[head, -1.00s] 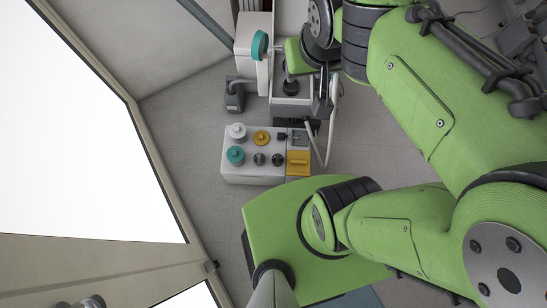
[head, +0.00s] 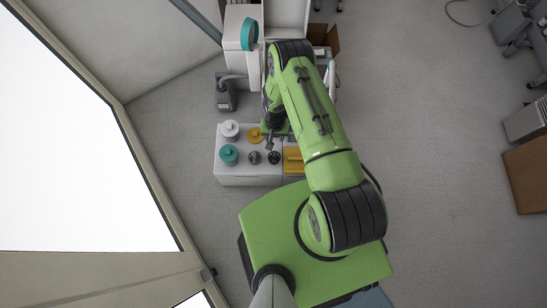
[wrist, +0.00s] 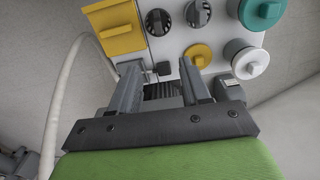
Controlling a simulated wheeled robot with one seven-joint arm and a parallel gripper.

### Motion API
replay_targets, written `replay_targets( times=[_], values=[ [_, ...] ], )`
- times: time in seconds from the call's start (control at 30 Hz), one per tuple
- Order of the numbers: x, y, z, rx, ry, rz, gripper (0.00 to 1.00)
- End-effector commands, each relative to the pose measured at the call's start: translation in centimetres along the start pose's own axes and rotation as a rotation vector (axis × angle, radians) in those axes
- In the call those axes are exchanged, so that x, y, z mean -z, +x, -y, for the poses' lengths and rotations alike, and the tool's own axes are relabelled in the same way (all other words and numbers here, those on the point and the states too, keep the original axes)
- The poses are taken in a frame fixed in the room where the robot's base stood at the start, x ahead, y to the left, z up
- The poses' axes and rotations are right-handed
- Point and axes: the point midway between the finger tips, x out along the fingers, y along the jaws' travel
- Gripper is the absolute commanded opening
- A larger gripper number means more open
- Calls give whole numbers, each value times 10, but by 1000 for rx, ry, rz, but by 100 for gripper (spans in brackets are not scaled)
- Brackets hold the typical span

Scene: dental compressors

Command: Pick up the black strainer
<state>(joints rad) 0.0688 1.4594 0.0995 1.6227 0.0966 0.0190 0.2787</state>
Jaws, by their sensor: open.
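A small black block-like piece, which I take for the black strainer (wrist: 165,69), shows in the wrist view on the white unit's top, near the yellow disc. My gripper (wrist: 161,70) is open, with its two grey fingers on either side of the black piece in the picture. The fingers look apart from it, and I cannot tell how far above it they are. In the head view my gripper (head: 270,142) is over the upper right part of the unit, and my arm hides the strainer there.
The white unit (head: 245,178) carries a teal knob (head: 228,154), a white knob (head: 229,130), a yellow disc (wrist: 198,55), two dark dials (wrist: 159,22) and a yellow block (wrist: 112,25). A pale hose (wrist: 67,100) curves at left in the wrist view. Open floor (head: 430,150) lies to the right.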

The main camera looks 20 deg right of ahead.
Motion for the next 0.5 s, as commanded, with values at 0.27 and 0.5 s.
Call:
replay_targets(
  times=[0.27,0.5],
  values=[
    [-8,59,-2,-3,6,9,47],
    [-8,112,-2,-3,6,8,47]
  ],
)
